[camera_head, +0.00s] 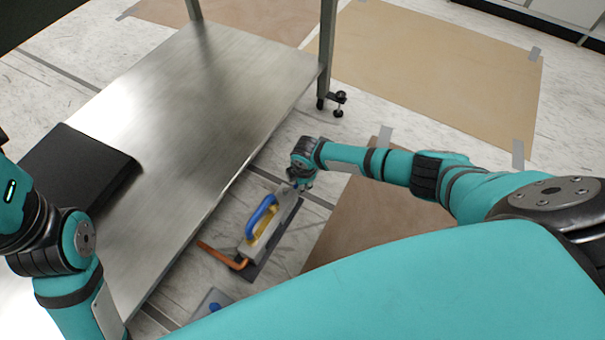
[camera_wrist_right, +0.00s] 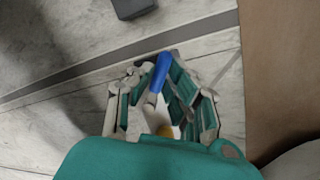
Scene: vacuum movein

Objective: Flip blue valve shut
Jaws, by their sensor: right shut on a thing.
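The blue valve (camera_head: 262,214) is a curved blue handle on a pale fitting with a yellow part, low beside the metal table. An orange-brown pipe (camera_head: 222,255) sticks out to its left. My right gripper (camera_head: 301,183) reaches down at the fitting's far end in the head view. In the right wrist view, the blue handle (camera_wrist_right: 162,68) lies between the fingers of my right gripper (camera_wrist_right: 170,95), which are shut on it. The fingers partly cover the fitting. My left arm shows at the left edge, but its gripper is out of view.
The metal table (camera_head: 205,85) fills the left, with a dark flat case (camera_head: 80,172) on it. A small grey plate with a blue knob (camera_head: 212,307) is near the floor. Brown sheets (camera_head: 430,70) cover parts of the marble floor. Floor on the right is open.

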